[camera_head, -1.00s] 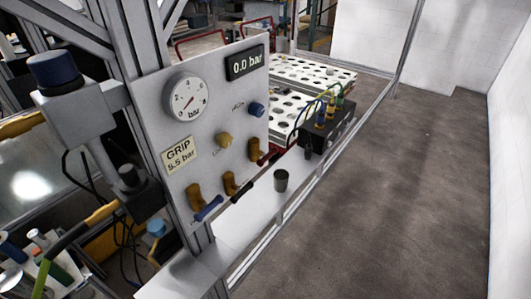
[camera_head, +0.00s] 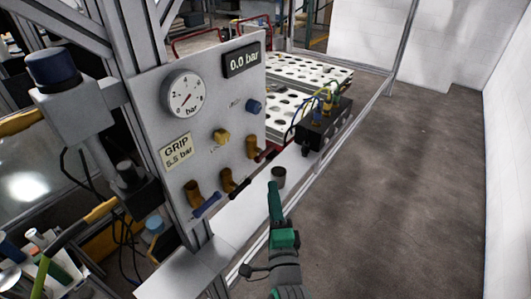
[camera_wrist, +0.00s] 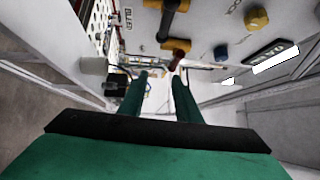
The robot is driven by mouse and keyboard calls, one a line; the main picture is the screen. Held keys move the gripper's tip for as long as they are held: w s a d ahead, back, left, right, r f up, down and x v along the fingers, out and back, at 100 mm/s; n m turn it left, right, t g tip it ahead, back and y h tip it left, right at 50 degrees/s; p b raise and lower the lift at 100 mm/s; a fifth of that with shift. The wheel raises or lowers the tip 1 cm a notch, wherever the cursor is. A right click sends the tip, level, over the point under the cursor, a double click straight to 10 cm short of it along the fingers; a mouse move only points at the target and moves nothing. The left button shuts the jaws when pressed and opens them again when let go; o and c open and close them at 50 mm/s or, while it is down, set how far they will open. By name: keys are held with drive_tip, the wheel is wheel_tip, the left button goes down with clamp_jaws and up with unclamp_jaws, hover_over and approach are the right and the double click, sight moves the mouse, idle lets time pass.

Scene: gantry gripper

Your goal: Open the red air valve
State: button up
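The red air valve has a brass body (camera_head: 252,147) and a short dark red handle (camera_head: 265,155) at the lower right of the grey panel (camera_head: 215,110). The handle slants outward. In the wrist view the red handle (camera_wrist: 177,60) is just beyond the right fingertip, below a brass body (camera_wrist: 175,43). My gripper (camera_head: 273,186) has green fingers and is below and to the right of the red valve, apart from it in the head view. In the wrist view the two fingers of my gripper (camera_wrist: 160,76) are apart with nothing between them.
Valves with a black handle (camera_head: 240,187) and a blue handle (camera_head: 207,204) sit left of the red one. A gauge (camera_head: 186,95) and a display (camera_head: 242,59) reading 0.0 bar are above. A dark cup (camera_head: 279,178) stands on the ledge behind my gripper. A black box (camera_head: 325,128) with cables is farther back.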

sight(265, 152)
drive_tip(key=shift+m, duration=0.5)
drive_tip(key=w+r, duration=0.1)
drive_tip(key=w, duration=0.3)
drive_tip(key=w+a+r, duration=0.1)
drive_tip(key=w+r, duration=0.1)
drive_tip(key=w, duration=0.2)
drive_tip(key=w+a+r, duration=0.1)
drive_tip(key=w+r, duration=0.1)
drive_tip(key=w, duration=0.2)
drive_tip(key=shift+w, duration=0.2)
clamp_jaws()
